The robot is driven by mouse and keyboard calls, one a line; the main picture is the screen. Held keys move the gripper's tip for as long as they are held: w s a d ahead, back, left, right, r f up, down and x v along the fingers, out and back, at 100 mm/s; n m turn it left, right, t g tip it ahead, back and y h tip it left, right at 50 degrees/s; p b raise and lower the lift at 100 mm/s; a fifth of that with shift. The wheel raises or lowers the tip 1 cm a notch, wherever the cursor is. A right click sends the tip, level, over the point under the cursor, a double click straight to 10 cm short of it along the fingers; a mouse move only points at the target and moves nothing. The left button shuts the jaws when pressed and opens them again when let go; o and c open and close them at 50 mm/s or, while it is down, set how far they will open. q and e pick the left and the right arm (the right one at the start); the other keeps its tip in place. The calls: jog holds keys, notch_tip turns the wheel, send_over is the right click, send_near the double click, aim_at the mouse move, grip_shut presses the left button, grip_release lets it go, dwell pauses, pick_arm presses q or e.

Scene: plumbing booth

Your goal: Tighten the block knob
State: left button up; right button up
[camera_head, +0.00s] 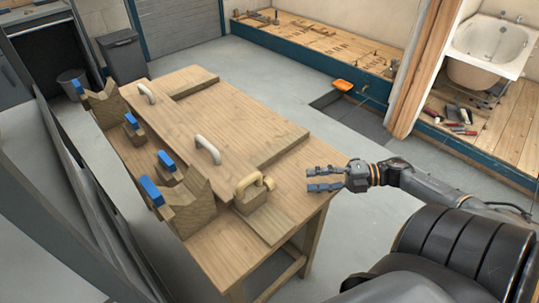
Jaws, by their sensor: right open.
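A wooden block with a pale curved knob (254,184) on top sits near the right front end of the wooden workbench (230,262). My right gripper (308,179) reaches in from the right at the bench's right edge. Its fingers are spread, empty, and point left toward the block, with a gap between them. The knob and the block's near side are in clear view. My left gripper is not in view.
White curved handles (208,149) stand on the bench boards. Notched wooden supports with blue pieces (149,191) line the left side. Bins (122,56), an orange tool (342,85) and a bathtub (489,50) lie beyond. Grey floor is open behind the bench.

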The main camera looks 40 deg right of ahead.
send_near(273, 183)
jog(key=w+a, duration=0.1)
jog(key=w+a+f, duration=0.1)
jog(key=shift+w+a+f, duration=0.25)
jog(key=shift+w, duration=0.05)
jog(key=p+x, duration=0.1)
jog(key=x, duration=0.4)
jog(key=shift+w+a, duration=0.1)
jog(key=shift+w, duration=0.05)
jog(key=shift+w+a+f, duration=0.1)
jog(key=shift+w+a, duration=0.05)
jog(key=shift+a, duration=0.05)
jog(key=shift+w+a+f, duration=0.1)
jog(key=shift+w+a, duration=0.05)
jog(key=c, duration=0.9)
jog(key=r+m+g+p, duration=0.1)
jog(key=p, duration=0.2)
jog(key=shift+h, duration=0.4)
jog(key=shift+f+p, duration=0.2)
jog(key=shift+p, duration=0.25)
jog(key=shift+f+m+g, duration=0.2)
jog(key=shift+m+g, duration=0.2)
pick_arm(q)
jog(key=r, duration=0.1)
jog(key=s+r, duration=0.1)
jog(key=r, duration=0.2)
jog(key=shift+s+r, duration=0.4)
pick_arm(e)
jog(key=o, duration=0.9)
